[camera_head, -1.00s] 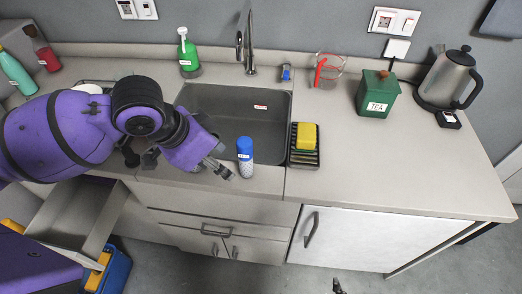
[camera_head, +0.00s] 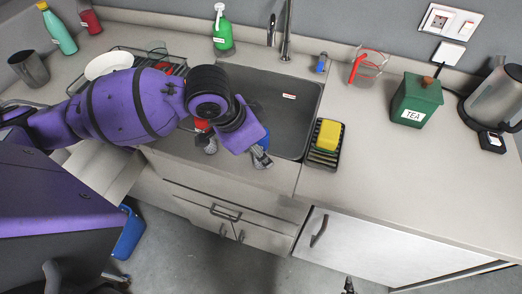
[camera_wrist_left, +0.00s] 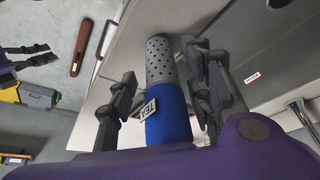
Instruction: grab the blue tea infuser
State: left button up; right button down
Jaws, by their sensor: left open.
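The blue tea infuser has a blue body (camera_wrist_left: 168,115) with a label and a grey perforated end (camera_wrist_left: 160,60). In the left wrist view it lies between the two fingers of my left gripper (camera_wrist_left: 158,65). In the head view only some blue of the tea infuser (camera_head: 264,138) shows, at the counter strip in front of the sink; my gripper hides the rest. My left gripper (camera_head: 236,153) is open, its fingers on either side of the infuser; contact cannot be made out. A dark tip of my right gripper (camera_head: 348,285) shows at the bottom edge, too little to judge.
The sink (camera_head: 275,105) is just behind the infuser. A black holder with a yellow sponge (camera_head: 328,135) stands right of it. A red item (camera_head: 201,125) is close to my left gripper. A green tea box (camera_head: 416,100) stands farther right. The right front counter is clear.

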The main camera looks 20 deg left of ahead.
pick_arm(q)
jog(key=shift+w+d+f, duration=0.15)
jog(key=shift+f, duration=0.45)
grip_shut()
jog(key=shift+r, duration=0.1)
